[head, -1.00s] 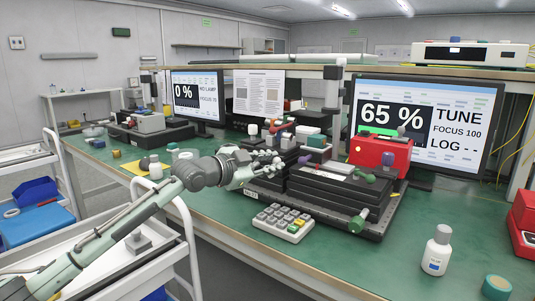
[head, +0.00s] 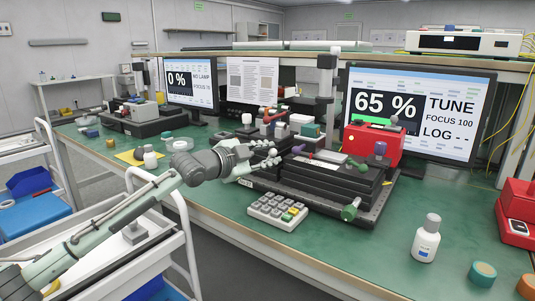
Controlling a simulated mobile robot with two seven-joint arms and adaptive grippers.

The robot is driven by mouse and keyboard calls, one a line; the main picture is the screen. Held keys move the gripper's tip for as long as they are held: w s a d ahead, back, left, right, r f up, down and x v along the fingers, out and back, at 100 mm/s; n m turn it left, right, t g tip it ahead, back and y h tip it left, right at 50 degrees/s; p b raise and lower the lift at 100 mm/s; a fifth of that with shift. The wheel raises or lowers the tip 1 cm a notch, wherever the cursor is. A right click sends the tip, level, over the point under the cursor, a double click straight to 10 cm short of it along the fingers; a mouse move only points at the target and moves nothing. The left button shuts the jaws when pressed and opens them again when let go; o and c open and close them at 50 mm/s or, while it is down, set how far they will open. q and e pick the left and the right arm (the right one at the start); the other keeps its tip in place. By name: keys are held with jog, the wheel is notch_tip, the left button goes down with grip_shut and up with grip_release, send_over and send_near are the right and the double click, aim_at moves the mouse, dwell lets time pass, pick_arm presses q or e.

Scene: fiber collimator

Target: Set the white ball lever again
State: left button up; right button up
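The fiber station (head: 325,188) is a black stepped stage on the green bench, with coloured knobs and levers. Small white balls (head: 272,152) show at its left end, close to my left gripper's tip. I cannot tell for certain which is the white ball lever, or its setting. My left gripper (head: 262,166) reaches in from the left against this end of the stage. Its fingers blend with the pale parts there, so their opening and any contact are unclear. The large monitor (head: 420,115) reads 65 %, TUNE, FOCUS 100, LOG - -. My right gripper is out of view.
A keypad (head: 278,211) lies in front of the stage. A red box (head: 373,146) stands behind it. A white bottle (head: 426,240) and a teal roll (head: 483,272) stand at the right front. Green bench surface between keypad and bottle is clear. A white cart (head: 150,240) stands at the left.

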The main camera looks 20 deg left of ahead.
pick_arm(q)
jog(key=v, duration=1.2)
jog(key=shift+a, duration=0.1)
dwell(0.4)
